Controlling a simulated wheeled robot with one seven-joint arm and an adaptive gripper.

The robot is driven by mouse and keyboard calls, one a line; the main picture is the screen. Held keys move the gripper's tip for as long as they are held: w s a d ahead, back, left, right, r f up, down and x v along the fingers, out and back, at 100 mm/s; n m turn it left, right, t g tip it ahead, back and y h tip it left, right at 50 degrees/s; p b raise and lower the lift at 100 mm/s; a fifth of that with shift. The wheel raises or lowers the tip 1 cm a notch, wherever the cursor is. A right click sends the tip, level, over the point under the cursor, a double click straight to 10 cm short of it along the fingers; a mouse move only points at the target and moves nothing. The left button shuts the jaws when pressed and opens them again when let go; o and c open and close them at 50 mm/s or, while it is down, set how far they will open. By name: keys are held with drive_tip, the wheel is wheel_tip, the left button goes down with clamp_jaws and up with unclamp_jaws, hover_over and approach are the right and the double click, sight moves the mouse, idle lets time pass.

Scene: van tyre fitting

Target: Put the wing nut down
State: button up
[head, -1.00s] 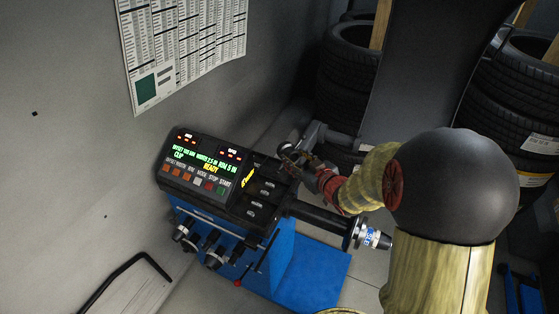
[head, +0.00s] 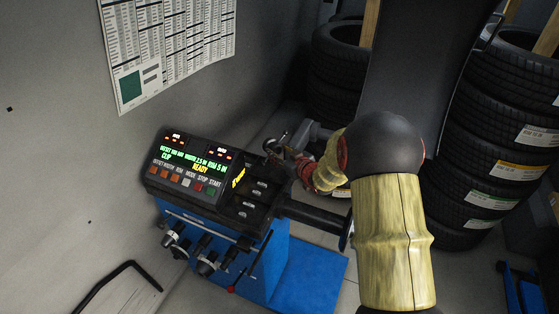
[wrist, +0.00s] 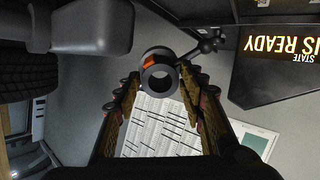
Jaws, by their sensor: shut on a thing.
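The wing nut (wrist: 160,80) is a dark ring-shaped hub with an orange patch and a knobbed arm. In the wrist view it sits at the fingertips of my gripper (wrist: 160,92), which is shut on it. In the head view the wing nut (head: 273,146) shows as a small metallic shape above the back right of the balancer (head: 262,258), beside its weight tray (head: 250,206). My gripper (head: 284,154) is partly hidden there by its own wrist. The balancer's shaft (head: 312,215) points right below my gripper, and my arm hides its outer end.
The lit control panel (head: 190,168) is left of the tray. Tyre stacks (head: 490,130) stand at the right and behind (head: 337,70). A wall chart (head: 170,45) hangs at upper left. A black bent bar (head: 125,270) is at lower left.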

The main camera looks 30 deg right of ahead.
drive_tip(key=shift+f+b, duration=0.35)
drive_tip(key=shift+f, duration=1.1)
drive_tip(key=shift+f+b, duration=0.3)
drive_tip(key=shift+f, duration=0.1)
drive_tip(key=o, duration=1.1)
